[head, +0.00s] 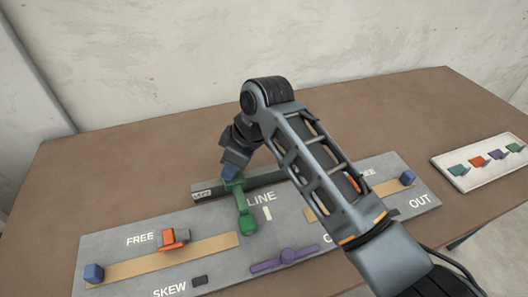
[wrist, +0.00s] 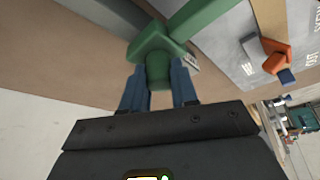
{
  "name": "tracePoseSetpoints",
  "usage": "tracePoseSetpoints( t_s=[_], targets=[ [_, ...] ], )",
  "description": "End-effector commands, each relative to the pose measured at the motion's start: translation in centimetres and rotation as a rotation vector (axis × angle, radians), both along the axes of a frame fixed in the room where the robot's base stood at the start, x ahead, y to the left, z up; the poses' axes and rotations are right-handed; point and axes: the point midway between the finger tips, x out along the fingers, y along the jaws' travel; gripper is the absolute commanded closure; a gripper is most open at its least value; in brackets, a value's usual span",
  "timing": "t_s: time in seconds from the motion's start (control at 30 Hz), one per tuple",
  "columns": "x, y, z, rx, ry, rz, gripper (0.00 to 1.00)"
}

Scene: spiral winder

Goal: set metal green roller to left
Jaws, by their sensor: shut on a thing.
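The green piece (head: 243,205) is a crank-like arm with a round hub at its lower end, beside the LINE label on the grey panel (head: 215,262). Its upper end reaches to the dark bar (head: 205,193). My gripper (head: 232,172) is at that upper end. In the wrist view the blue fingers of my gripper (wrist: 158,72) stand on both sides of a green knob, shut on it. The green arm (wrist: 200,18) runs up from there to the upper right. In the head view, my arm covers part of the panel's right half.
An orange piece (head: 174,238) and a blue block (head: 93,273) sit along the left tan strip. A purple lever (head: 285,258) lies near the front. Another blue block (head: 407,177) is at right. A white tray (head: 470,177) with several small coloured pieces stands far right.

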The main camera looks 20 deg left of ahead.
Motion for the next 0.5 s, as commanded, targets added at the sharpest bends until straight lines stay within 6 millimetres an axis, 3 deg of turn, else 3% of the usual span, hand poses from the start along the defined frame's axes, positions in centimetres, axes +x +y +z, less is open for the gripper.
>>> tracePoseSetpoints(
  t_s=[0.2, 0.5],
  targets=[
    [-2.2, 3.0, 0.0, -0.002, 0.004, 0.005, 1.00],
    [-2.9, 4.1, -0.1, -0.001, 0.004, 0.003, 1.00]
  ],
)
